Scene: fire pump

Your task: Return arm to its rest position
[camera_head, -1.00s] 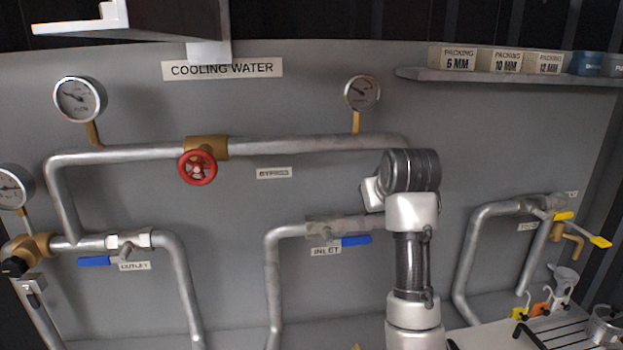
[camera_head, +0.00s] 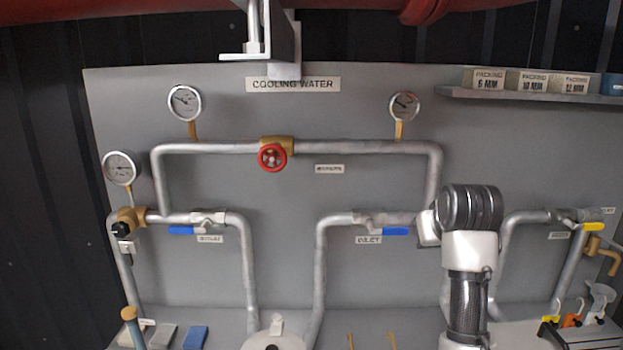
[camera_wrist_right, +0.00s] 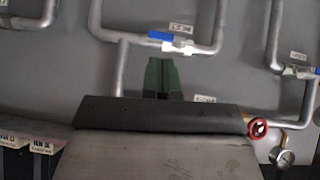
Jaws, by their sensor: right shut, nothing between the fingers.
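My right arm (camera_head: 468,270) rises at the lower right of the head view, in front of the panel's inlet side. Its gripper does not show there. In the right wrist view, my right gripper (camera_wrist_right: 162,77) shows as two dark green fingers, side by side and shut, with nothing between them. They point toward the grey panel and look apart from the pipes, though depth is hard to tell. My left gripper is not in view.
The cooling water panel (camera_head: 290,270) carries silver pipes, a red bypass wheel (camera_head: 272,157), gauges and a blue inlet handle (camera_head: 396,231) just left of my arm. A shelf with packing boxes (camera_head: 533,80) is at upper right. A bracket (camera_head: 262,40) hangs at the top.

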